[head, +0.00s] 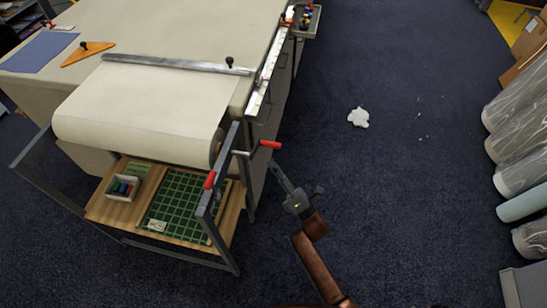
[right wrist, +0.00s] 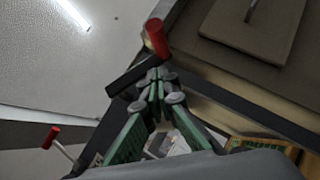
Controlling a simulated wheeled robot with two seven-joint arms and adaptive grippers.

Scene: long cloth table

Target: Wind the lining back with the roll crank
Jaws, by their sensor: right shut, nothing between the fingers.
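A cream lining (head: 150,105) hangs over the table's near end and curves down around a roll in a dark metal frame (head: 228,165). A crank with a red grip (head: 270,144) sticks out on the frame's right side. A second red handle (head: 210,180) sits lower on the frame. My right gripper (head: 276,168) is shut and empty, just below and beside the crank's red grip, apart from it as far as I can tell. In the right wrist view, the closed green-padded fingers (right wrist: 156,82) point toward a red grip (right wrist: 156,38) on a black arm. My left gripper is out of view.
A metal straightedge (head: 180,65) lies across the cloth table. Below is a wooden shelf with a green cutting mat (head: 172,205) and a small box (head: 124,187). A white scrap (head: 358,117) lies on open blue floor.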

